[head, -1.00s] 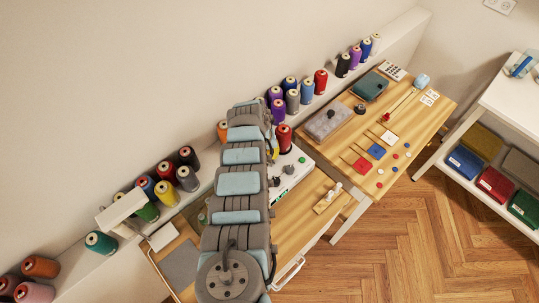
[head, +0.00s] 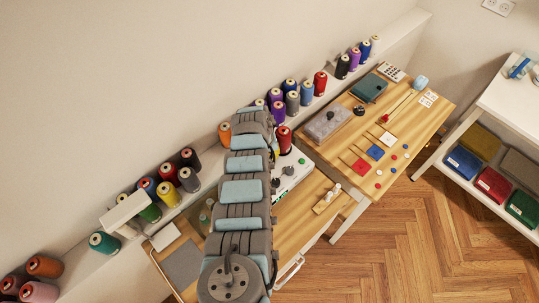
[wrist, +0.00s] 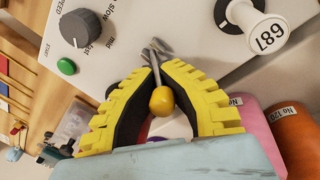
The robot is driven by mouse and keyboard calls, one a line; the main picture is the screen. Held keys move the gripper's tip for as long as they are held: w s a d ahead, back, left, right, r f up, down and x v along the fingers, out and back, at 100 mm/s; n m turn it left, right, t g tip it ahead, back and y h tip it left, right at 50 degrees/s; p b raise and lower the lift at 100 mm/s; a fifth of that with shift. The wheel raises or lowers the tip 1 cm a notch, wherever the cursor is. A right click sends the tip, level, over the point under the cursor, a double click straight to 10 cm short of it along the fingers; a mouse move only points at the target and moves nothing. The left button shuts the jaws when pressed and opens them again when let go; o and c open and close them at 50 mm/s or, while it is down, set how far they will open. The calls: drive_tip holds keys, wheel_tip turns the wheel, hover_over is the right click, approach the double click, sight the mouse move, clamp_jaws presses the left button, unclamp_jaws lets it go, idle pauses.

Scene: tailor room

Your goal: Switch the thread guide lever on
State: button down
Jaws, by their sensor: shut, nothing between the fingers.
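The thread guide lever (wrist: 162,99) shows in the wrist view as a yellow ball knob on a short metal stem against a white machine panel (wrist: 115,60). My gripper (wrist: 152,52) has yellow fingers with dark inner pads. Its fingertips come together beside the metal stem, and the knob shows in the gap between the curved fingers. The fingers are shut with nothing gripped. I cannot tell whether they touch the lever. In the head view my arm hides the gripper and the lever; part of the machine panel (head: 296,172) shows to its right.
The panel carries a dark speed dial (wrist: 83,28) and a green button (wrist: 66,66). A white spool marked 687 (wrist: 262,30) stands close by the fingertips. Pink (wrist: 255,120) and orange (wrist: 296,128) spools lie to the right. In the head view, a wooden table (head: 425,117) stands further right.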

drive_tip(key=shift+s+d+r+p, duration=0.15)
drive_tip(key=shift+s+r+p, duration=0.1)
drive_tip(key=shift+p, duration=1.25)
drive_tip(key=shift+r+t+y+p, duration=0.15)
drive_tip(key=shift+t+y+p, duration=0.3)
drive_tip(key=shift+p, duration=0.6)
drive_tip(key=t+y+p, duration=0.1)
drive_tip(key=p, duration=0.2)
drive_tip(key=shift+s+d, duration=0.1)
drive_tip(key=shift+d, duration=0.1)
drive_tip(key=shift+s+d+t+y+p, duration=0.15)
drive_tip(key=shift+t+y+p, duration=0.2)
drive_tip(key=shift+t+p, duration=0.3)
drive_tip(key=shift+s+d+f+m+t+y, duration=0.1)
drive_tip(key=shift+f+m+t+y, duration=0.2)
drive_tip(key=shift+y, duration=0.1)
drive_tip(key=b, duration=0.2)
drive_tip(key=t+y+b, duration=0.1)
drive_tip(key=b, duration=0.1)
drive_tip(key=shift+s+d+f+t, duration=0.15)
drive_tip(key=shift+d+f+t, duration=0.05)
drive_tip(key=shift+t, duration=0.1)
drive_tip(key=shift+s+t+y+b, duration=0.1)
drive_tip(key=shift+t+y+b, duration=0.3)
drive_tip(key=shift+b, duration=0.55)
drive_tip(key=shift+s+d+r+t+y+b, duration=0.15)
drive_tip(key=shift+t+y+b, duration=0.2)
drive_tip(key=shift+b, duration=0.85)
drive_tip(key=shift+r, duration=0.15)
